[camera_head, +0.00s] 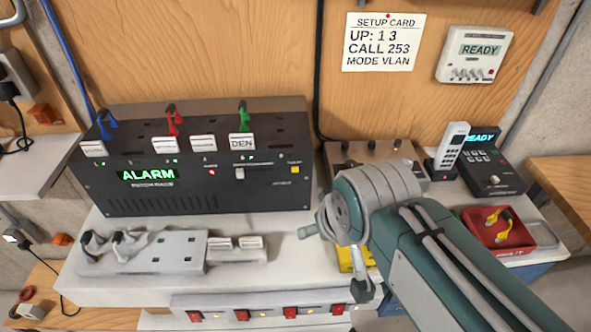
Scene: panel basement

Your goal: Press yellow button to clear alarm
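A black patch rack (200,190) stands on the white bench against the wood panel. Its green display reads ALARM, and a small red light glows near its middle. A small square yellow button (295,169) sits on the right end of its front face, uncovered. My gripper (333,262) is in front of the bench, below and right of the button and apart from it. Its two grey fingers look spread, one toward the left and one downward, with nothing seen between them. My wrist hides part of the bench and a yellow item (346,262) behind it.
Blue, red and green plugs stand on the rack top. A grey plate (155,252) with cable ends lies in front of the rack. A handset (450,150), a dark READY unit (483,160) and a red tray (515,238) are at right. Red switches (290,312) line the bench front.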

